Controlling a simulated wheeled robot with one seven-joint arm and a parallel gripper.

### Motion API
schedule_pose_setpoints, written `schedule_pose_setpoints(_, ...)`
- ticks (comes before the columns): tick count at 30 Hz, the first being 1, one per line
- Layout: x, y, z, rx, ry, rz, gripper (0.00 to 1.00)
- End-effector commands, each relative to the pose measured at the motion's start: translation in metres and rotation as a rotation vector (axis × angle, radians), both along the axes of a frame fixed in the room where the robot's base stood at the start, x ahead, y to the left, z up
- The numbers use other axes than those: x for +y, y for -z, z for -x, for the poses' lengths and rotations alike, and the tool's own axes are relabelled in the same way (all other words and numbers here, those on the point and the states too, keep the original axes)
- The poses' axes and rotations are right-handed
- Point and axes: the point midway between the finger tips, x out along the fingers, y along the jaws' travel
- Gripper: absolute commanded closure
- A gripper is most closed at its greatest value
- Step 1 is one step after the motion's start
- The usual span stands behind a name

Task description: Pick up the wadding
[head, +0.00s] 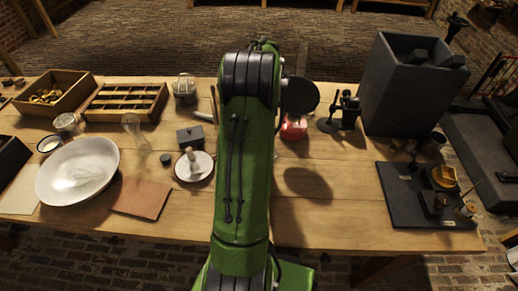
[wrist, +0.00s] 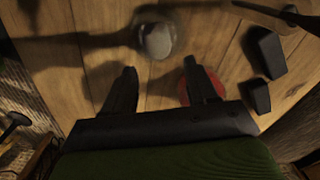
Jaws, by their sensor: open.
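I cannot tell for sure which thing is the wadding. A pale grey-white rounded lump (wrist: 157,40) shows in the wrist view, just beyond my gripper (wrist: 160,68); it may be the wadding. My gripper is open, with its two dark fingers apart and bare table between them. In the head view my green arm hides the gripper. A white oval dish (head: 103,163) at the left holds a faint whitish thing (head: 85,176), whose kind I cannot make out.
A red thing (wrist: 186,92) is partly behind the right finger; two dark blocks (wrist: 264,52) lie further right. Wooden boxes (head: 70,100) and a small saucer (head: 205,170) are at the left.

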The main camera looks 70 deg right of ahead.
Motion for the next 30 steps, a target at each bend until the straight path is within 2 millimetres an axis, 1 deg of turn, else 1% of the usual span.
schedule_pose_setpoints(1, 0.001, 0.019, 0.0, 0.002, 0.0, -0.005, 0.43)
schedule_pose_setpoints(6, 0.001, 0.058, 0.0, 0.001, -0.003, -0.003, 0.43)
schedule_pose_setpoints(14, 0.001, 0.085, 0.0, 0.0, -0.005, -0.002, 0.43)
schedule_pose_setpoints(19, 0.002, 0.119, 0.0, 0.001, -0.005, -0.003, 0.43)
schedule_pose_setpoints(21, 0.001, 0.125, 0.0, 0.001, -0.005, -0.001, 0.43)
schedule_pose_setpoints(26, 0.001, 0.123, 0.0, -0.001, -0.005, 0.001, 0.43)
schedule_pose_setpoints(27, 0.001, 0.123, 0.0, -0.001, -0.005, 0.001, 0.46)
schedule_pose_setpoints(29, 0.001, 0.123, 0.0, -0.001, -0.005, 0.001, 0.55)
schedule_pose_setpoints(30, 0.001, 0.123, 0.0, -0.001, -0.005, 0.001, 0.61)
